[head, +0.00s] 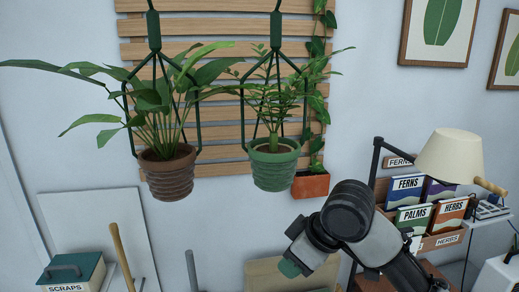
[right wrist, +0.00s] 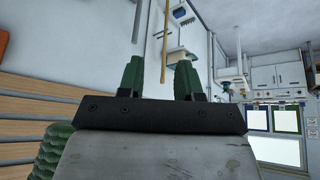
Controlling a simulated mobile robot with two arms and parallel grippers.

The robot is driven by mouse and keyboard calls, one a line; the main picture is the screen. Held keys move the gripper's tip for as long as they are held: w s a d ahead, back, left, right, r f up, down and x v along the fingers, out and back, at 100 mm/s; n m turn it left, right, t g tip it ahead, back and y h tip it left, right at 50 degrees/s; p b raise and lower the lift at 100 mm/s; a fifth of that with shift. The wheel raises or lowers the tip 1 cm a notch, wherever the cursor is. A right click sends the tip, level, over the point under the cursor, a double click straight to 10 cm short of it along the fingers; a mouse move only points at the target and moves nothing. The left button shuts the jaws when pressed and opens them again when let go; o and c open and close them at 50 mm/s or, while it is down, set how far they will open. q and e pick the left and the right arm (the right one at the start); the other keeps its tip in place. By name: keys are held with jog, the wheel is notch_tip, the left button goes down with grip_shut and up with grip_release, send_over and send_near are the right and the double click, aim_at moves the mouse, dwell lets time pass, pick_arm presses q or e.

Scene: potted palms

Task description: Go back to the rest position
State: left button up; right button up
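My right gripper (head: 289,267) shows in the head view at lower centre, below the hanging pots and apart from them, with a green fingertip pointing down and left. In the right wrist view my right gripper (right wrist: 160,78) has its two green fingers spread with nothing held between them. My left gripper is in neither view. A brown ribbed pot (head: 170,174) and a green ribbed pot (head: 274,168), both with leafy plants, hang in dark green hangers. A green ribbed pot edge (right wrist: 52,148) shows at lower left in the right wrist view.
A wooden slat panel (head: 220,130) is behind the pots. At the right stand a cream lamp (head: 450,155) and a wooden rack (head: 440,240) with seed packets. A scraps bin (head: 72,270) stands at lower left near a wooden pole (head: 121,255). A terracotta planter (head: 311,185) hangs above my right arm.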

jog(key=s+d+f+m, duration=0.2)
jog(key=s+f, duration=0.3)
jog(key=f, duration=0.4)
jog(key=s+d+f+m, duration=0.1)
jog(key=s+f+m, duration=0.2)
jog(key=s+f, duration=0.35)
jog(key=s+d+f+m+h, duration=0.45)
jog(key=s+d+f, duration=0.6)
jog(key=s, duration=0.35)
notch_tip(320, 180, down, 30)
jog(key=f+g+b, duration=0.1)
jog(key=b, duration=0.4)
jog(key=s+d+f+b, duration=0.1)
jog(key=s+f+b, duration=0.1)
jog(key=s+f, duration=0.6)
jog(key=s+d+f+g+b, duration=0.1)
jog(key=s+d+f+b, duration=0.1)
jog(key=s+f, duration=0.7)
notch_tip(320, 180, down, 4)
jog(key=shift+d+r+b, duration=0.25)
jog(key=shift+b, duration=0.05)
